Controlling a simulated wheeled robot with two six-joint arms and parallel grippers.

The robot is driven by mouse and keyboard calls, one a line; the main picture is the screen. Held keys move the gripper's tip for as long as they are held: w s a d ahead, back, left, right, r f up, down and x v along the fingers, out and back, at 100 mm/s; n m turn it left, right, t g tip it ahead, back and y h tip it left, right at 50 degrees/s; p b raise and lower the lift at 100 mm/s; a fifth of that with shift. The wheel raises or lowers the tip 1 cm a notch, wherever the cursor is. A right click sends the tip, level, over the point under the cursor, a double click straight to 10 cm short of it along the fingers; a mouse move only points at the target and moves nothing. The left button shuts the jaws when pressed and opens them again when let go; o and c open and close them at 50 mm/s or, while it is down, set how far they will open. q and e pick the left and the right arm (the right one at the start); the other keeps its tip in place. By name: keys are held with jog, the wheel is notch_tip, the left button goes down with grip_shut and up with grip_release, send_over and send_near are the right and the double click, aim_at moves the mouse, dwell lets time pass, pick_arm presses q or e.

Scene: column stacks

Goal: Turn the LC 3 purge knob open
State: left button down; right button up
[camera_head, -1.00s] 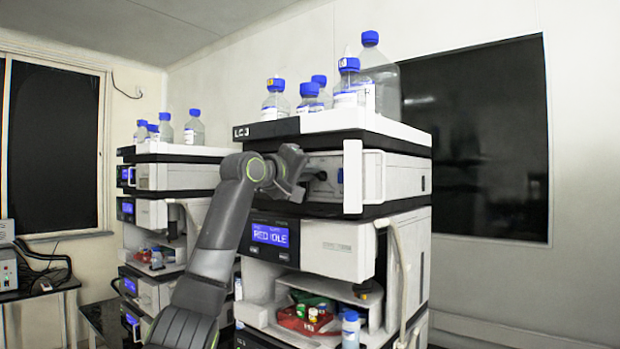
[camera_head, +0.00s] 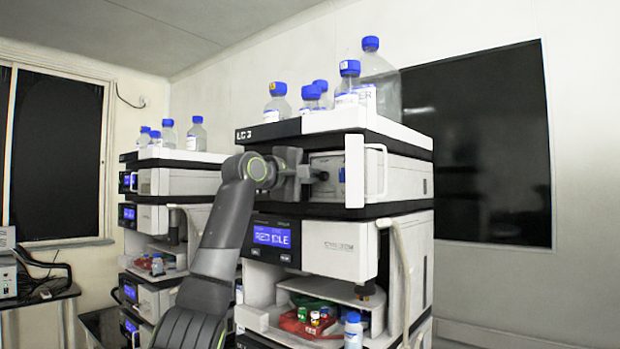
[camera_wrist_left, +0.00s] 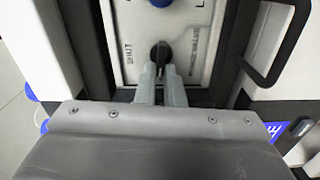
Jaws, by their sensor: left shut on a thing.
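The LC 3 stack (camera_head: 286,128) stands in the middle of the head view, with its label on the top front edge. Its black purge knob (camera_wrist_left: 160,54) sits on a pale panel in the left wrist view, with "SHUT" printed to its left and blurred lettering to its right. The knob also shows in the head view (camera_head: 323,176), partly covered. My left gripper (camera_wrist_left: 160,76) is shut on the knob, one finger on each side. The knob looks about upright in the wrist view; its exact angle is hard to tell. My right gripper is out of view.
Several blue-capped bottles (camera_head: 311,97) stand on top of the stack. A white door with a handle (camera_head: 376,172) stands open right of the panel. A blue part (camera_wrist_left: 160,2) sits above the knob. A second stack (camera_head: 180,180) stands left.

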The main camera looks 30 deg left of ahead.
pick_arm(q)
jog(key=c, duration=1.5)
grip_release()
jog(key=shift+c, duration=0.2)
jog(key=shift+s, duration=0.15)
jog(key=s+a+b, duration=0.1)
jog(key=s+b, duration=0.6)
jog(key=s, duration=1)
jog(key=shift+a+b, duration=0.25)
jog(key=shift+b, duration=0.1)
